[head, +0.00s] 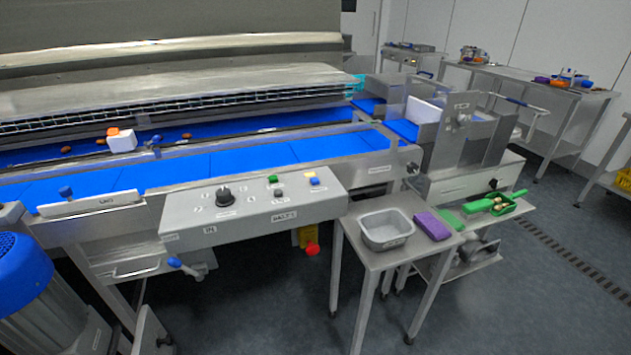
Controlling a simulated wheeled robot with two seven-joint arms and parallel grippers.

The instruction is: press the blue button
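The blue button (314,181) is small and sits near the right end of the top of a grey control box (250,210) on the front of the conveyor. Nothing covers the blue button. Neither of my grippers shows in the head view.
A blue conveyor belt (260,158) runs behind the box. A red knob (312,249) hangs below it. A steel table (375,260) at the right front bears a grey tub (386,243) and a purple block (432,226). A blue-capped motor (22,262) stands at lower left.

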